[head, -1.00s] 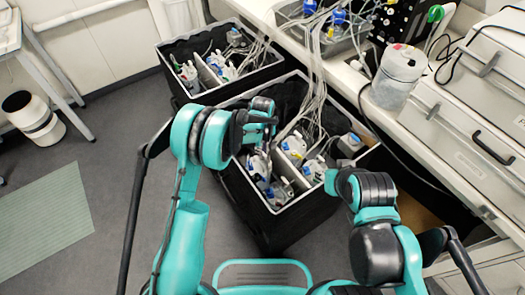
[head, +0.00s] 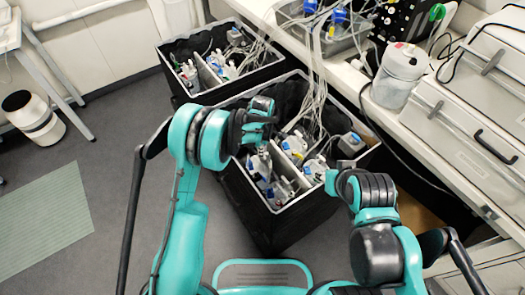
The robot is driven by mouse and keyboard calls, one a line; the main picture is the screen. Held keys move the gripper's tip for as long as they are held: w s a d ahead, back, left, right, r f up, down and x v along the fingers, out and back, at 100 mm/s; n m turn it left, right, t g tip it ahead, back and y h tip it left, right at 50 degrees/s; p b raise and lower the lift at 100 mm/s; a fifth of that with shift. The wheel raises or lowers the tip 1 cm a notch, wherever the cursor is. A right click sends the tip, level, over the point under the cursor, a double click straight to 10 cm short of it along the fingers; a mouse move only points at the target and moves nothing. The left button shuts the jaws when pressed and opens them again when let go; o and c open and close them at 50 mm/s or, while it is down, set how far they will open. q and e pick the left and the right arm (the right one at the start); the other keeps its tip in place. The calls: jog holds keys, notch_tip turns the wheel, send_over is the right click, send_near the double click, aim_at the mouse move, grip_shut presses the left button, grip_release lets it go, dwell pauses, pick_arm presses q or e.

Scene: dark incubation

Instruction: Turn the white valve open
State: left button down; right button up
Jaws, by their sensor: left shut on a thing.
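The near black box (head: 262,238) stands on the floor and holds several bottles with white and blue caps, tubes and fittings. My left gripper (head: 264,149) reaches in from the left over the box's left compartment, pointing down among these parts. It is shut on a small pale part there, which looks like the white valve; the fingers mostly hide it, and its angle cannot be read. My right gripper (head: 331,181) is at the box's right edge, beside the right compartment. Its fingers are too small and hidden to tell whether they are open.
A second black box (head: 185,95) with bottles stands behind. Thin tubes (head: 318,75) run from both boxes up to the bench. A white canister (head: 398,78) and grey cases (head: 470,120) are on the bench at right.

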pick_arm(q)
jog(key=n, duration=0.5)
jog(key=shift+s+n, duration=0.1)
jog(key=shift+n, duration=2.4)
jog(key=c, duration=1.9)
grip_release()
jog(key=shift+o, duration=0.2)
jog(key=shift+r, duration=0.1)
notch_tip(320, 180, up, 12)
